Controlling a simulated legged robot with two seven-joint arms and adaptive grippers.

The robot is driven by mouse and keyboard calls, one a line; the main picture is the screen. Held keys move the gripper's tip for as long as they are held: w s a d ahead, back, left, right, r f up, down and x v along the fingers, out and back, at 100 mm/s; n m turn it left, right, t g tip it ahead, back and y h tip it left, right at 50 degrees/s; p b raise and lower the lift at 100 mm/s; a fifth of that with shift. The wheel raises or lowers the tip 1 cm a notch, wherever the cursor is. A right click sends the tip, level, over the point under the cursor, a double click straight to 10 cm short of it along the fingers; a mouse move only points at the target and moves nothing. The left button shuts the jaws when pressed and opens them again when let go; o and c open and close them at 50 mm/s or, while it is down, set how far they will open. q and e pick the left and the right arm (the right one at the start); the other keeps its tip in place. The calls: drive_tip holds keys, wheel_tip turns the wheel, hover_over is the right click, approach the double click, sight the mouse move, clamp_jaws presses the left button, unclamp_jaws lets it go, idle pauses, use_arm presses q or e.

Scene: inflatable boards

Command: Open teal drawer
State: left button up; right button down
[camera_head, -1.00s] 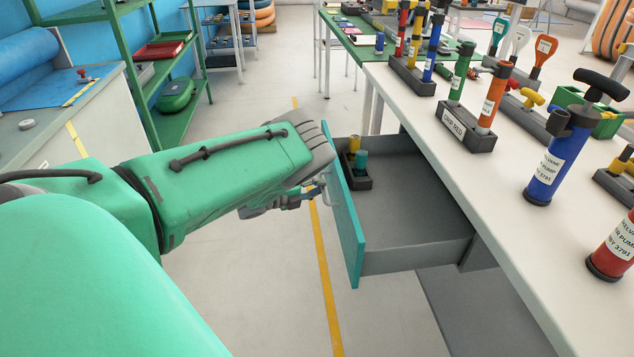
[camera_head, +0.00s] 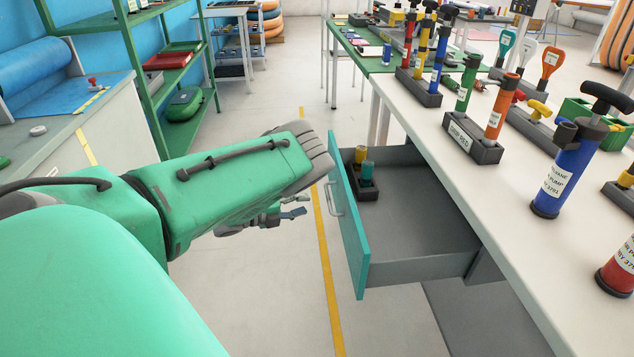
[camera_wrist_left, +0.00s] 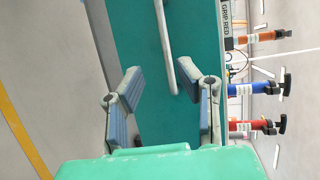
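The teal drawer (camera_head: 350,228) stands pulled out from under the white workbench, with its grey inside showing. A small dark holder (camera_head: 364,186) with a yellow and a teal piece sits in its far left corner. The light metal handle (camera_head: 334,198) is on the drawer's teal front. My left gripper (camera_head: 296,206) is to the left of the handle, apart from it. In the left wrist view the gripper (camera_wrist_left: 163,105) has its fingers spread, with nothing between the tips, and the handle (camera_wrist_left: 168,50) lies just beyond them. My right gripper is not in view.
The white workbench (camera_head: 440,140) carries pumps in holders, including a blue pump (camera_head: 566,170) and a red pump (camera_head: 620,268) near its front edge. A green shelf (camera_head: 150,70) and a grey counter (camera_head: 60,150) stand at left. The floor left of the drawer is clear.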

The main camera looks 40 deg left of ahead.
use_arm(q)
drive_tip(key=shift+v, duration=2.3)
drive_tip(key=shift+d+f, duration=0.15)
